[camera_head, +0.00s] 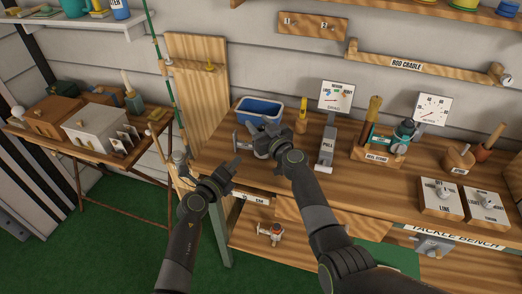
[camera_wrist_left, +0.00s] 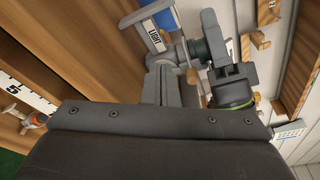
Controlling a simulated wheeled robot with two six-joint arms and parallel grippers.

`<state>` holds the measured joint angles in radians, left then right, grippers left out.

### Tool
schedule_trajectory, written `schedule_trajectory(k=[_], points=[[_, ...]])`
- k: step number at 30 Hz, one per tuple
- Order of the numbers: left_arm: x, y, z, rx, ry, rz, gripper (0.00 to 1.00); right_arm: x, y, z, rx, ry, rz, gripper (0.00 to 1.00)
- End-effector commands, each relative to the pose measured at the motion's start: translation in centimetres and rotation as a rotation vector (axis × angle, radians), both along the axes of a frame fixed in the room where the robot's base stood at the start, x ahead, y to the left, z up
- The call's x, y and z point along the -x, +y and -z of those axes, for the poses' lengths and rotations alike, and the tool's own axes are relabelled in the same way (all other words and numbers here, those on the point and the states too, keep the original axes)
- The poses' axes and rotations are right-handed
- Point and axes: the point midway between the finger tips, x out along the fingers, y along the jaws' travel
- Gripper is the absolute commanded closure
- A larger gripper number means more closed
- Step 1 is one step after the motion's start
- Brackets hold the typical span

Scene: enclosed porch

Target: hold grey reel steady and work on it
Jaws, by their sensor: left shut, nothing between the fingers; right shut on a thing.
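A grey reel (camera_head: 243,141) with metal parts stands at the left end of the bench, beside a blue tray (camera_head: 262,108). My right gripper (camera_head: 268,140) reaches down at it and covers much of it. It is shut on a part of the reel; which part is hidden. In the left wrist view the right gripper (camera_wrist_left: 232,80) is close beside grey metal parts of the reel (camera_wrist_left: 165,85), near a "LIGHT" label (camera_wrist_left: 154,40). My left gripper (camera_head: 222,178) is shut and empty, just in front of the bench's left front edge, apart from the reel.
A small reel with orange parts (camera_head: 270,232) sits on the lower shelf. A side table (camera_head: 90,140) with boxes stands at left.

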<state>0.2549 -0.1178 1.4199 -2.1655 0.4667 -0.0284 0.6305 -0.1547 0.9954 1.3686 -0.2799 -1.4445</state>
Motion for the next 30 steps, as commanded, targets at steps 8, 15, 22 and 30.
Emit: schedule_trajectory(k=[8, 15, 22, 30], points=[[-2.7, -0.8, 0.0, 0.0, 0.0, 0.001, 1.0, 0.0, 0.0, 0.0, 0.0, 0.0, 0.001, 0.91], [-3.2, -0.9, 0.0, 0.0, 0.0, 0.0, 1.0, 0.0, 0.0, 0.0, 0.0, 0.0, 0.001, 0.91], [-3.2, -0.9, 0.0, 0.0, 0.0, 0.0, 1.0, 0.0, 0.0, 0.0, 0.0, 0.0, 0.001, 0.91], [-3.1, -1.1, 0.0, 0.001, 0.0, 0.0, 1.0, 0.0, 0.0, 0.0, 0.0, 0.0, 0.001, 0.91]])
